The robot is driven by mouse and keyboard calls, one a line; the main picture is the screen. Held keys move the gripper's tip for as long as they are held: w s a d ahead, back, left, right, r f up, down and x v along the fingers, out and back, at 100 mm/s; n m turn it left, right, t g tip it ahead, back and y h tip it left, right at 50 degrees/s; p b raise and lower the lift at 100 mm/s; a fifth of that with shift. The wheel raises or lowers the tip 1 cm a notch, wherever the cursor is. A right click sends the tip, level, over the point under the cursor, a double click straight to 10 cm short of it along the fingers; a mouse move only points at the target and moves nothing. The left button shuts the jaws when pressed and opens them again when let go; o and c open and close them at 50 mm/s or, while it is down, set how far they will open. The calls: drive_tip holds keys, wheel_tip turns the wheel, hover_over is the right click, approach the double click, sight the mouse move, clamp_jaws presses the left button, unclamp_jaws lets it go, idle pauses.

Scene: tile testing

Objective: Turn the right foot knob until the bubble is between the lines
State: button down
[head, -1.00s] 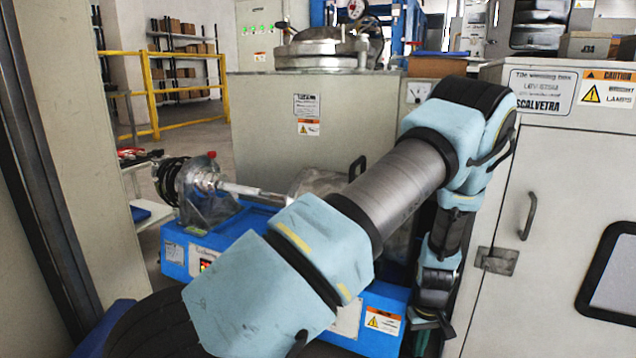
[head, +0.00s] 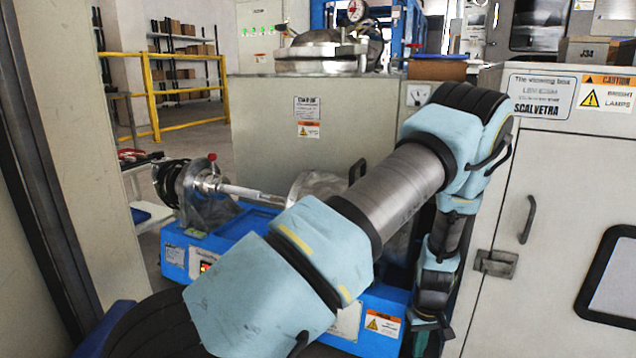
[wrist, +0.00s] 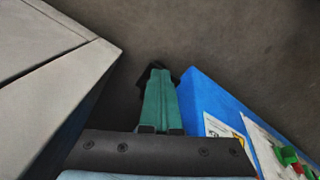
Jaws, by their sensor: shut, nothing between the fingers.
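My gripper (wrist: 160,85) shows in the wrist view with its long teal fingers shut together and nothing between them. It points down into the gap between the blue machine body and a pale cabinet. A dark shape is at the fingertips; I cannot tell whether it is only the tips or also a foot knob behind them. In the head view my gripper hangs low beside the right end of the blue machine (head: 384,298), mostly hidden by my own arm. The right foot knob, the bubble and its lines cannot be made out in either view.
The pale viewing-box cabinet (head: 560,190) stands close on the right and also borders the gap in the wrist view (wrist: 45,70). Green and red controls (wrist: 288,156) sit on the machine's panel. A grey cabinet (head: 265,120) stands behind. Bare floor (wrist: 225,40) shows beyond the gap.

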drive_tip(key=shift+w+d+p, duration=0.35)
drive_tip(key=shift+p, duration=1.25)
drive_tip(key=shift+s+r, duration=0.1)
drive_tip(key=shift+s, duration=0.05)
drive_tip(key=r+p, duration=0.4)
drive_tip(key=s+r+p, duration=0.1)
drive_tip(key=p, duration=0.1)
drive_tip(key=shift+r, duration=0.4)
